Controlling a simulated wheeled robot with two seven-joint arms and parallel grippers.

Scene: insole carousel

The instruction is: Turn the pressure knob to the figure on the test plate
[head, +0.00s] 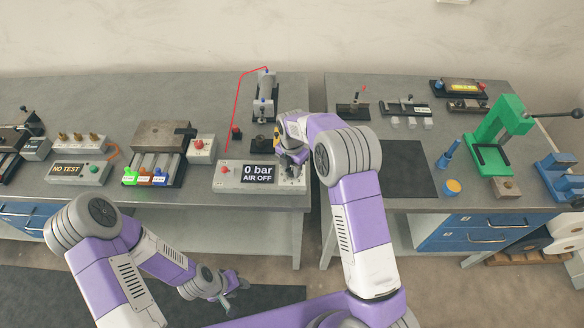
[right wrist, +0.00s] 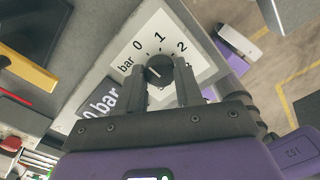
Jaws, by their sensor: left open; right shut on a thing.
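The pressure box (head: 226,183) stands at the front of the left bench. Its display (head: 258,173) reads "0 bar AIR OFF". My right gripper (head: 293,160) is at the box's right end. In the right wrist view its two fingers (right wrist: 161,82) are shut on the black pressure knob (right wrist: 160,67), with a white dial (right wrist: 185,66) marked 0, 1, 2 and "bar" around it. The knob's exact setting is hard to read. My left gripper (head: 232,290) is open and empty, low in front of the bench. I cannot make out a figure on a test plate.
A "NO TEST" box (head: 84,175) and a fixture (head: 165,135) with green, orange and blue parts stand to the left. A cylinder stand (head: 266,90) with a red hose is behind the pressure box. A green press (head: 497,128) stands on the right bench, beyond a gap.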

